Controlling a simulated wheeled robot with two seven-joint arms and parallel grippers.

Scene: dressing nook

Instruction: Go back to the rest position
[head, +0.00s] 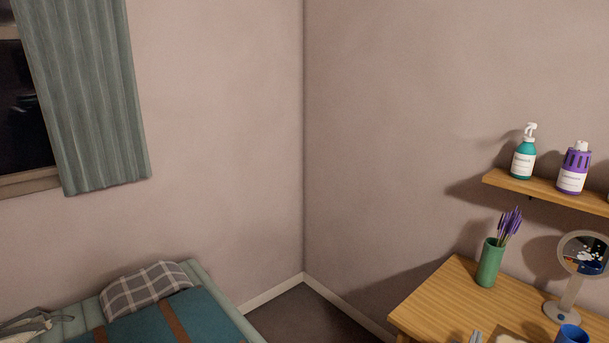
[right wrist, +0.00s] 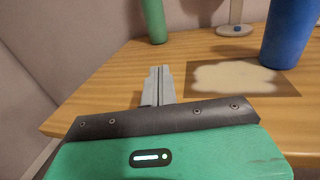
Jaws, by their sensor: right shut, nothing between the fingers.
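My right gripper shows at the bottom edge of the head view (head: 475,337), with only its grey fingertips in frame. In the right wrist view my right gripper (right wrist: 158,84) has its grey fingers together with nothing between them. It is over or just off the near edge of the wooden table (head: 440,293); the exact height is hard to tell. My left gripper is not in view.
A green vase (head: 489,263) with purple flowers, a round mirror (head: 567,298) and a blue cup (head: 571,335) stand on the table. A pale-patched mat (right wrist: 275,88) lies there. A shelf (head: 545,190) holds two bottles. A bed (head: 210,310) is at left.

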